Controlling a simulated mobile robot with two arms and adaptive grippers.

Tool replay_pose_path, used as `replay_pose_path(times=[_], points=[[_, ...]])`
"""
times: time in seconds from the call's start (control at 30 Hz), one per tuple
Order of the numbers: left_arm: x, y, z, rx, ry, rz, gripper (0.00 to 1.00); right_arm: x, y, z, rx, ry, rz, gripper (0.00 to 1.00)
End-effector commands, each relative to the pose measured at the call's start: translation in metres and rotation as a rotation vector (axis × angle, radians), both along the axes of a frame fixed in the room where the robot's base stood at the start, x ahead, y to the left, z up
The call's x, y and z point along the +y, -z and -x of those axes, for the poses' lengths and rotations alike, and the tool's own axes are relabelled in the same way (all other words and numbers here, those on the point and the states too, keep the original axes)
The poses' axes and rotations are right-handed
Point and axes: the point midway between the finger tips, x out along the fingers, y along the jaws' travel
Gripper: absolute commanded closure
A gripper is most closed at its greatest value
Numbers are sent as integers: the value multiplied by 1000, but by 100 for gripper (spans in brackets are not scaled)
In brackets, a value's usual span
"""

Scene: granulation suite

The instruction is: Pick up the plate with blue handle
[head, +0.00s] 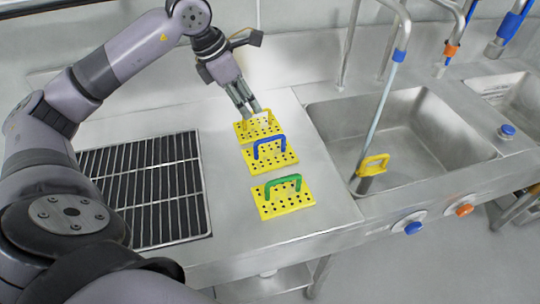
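The plate with the blue handle (270,156) is yellow, with rows of dark holes, and lies flat on the steel counter. It is the middle one of three similar plates. My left gripper (249,108) points down over the rear plate (243,130), above and behind the blue-handled one. The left fingers look slightly apart, but whether they hold the rear plate's handle cannot be told. The rear plate's handle is mostly hidden by the fingers. The plate with the green handle (285,199) lies nearest the front edge. My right gripper is not in view.
A black drain grate (150,190) lies left of the plates. A steel sink (420,135) is on the right, with a hanging hose (378,120) and a yellow handle (373,164). Blue (408,227) and orange (460,209) knobs are on the front. Bare counter separates the plates from the sink.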

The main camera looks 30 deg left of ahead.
Motion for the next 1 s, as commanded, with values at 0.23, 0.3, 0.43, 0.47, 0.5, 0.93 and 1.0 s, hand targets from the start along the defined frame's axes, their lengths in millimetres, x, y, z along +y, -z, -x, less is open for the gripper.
replay_pose_path(times=[0.23,0.3,0.43,0.47,0.5,0.93,1.0], points=[[-13,50,-16,6,1,2,65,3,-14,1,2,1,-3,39],[-16,63,-21,5,1,2,65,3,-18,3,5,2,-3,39],[-20,82,-28,3,-1,2,65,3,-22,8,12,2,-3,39],[-21,85,-29,1,0,2,65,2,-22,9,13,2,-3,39],[-22,88,-30,1,0,2,65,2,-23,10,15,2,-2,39],[-35,132,-41,3,-1,2,65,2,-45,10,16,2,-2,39],[-36,138,-43,0,0,2,65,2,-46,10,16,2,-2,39]])
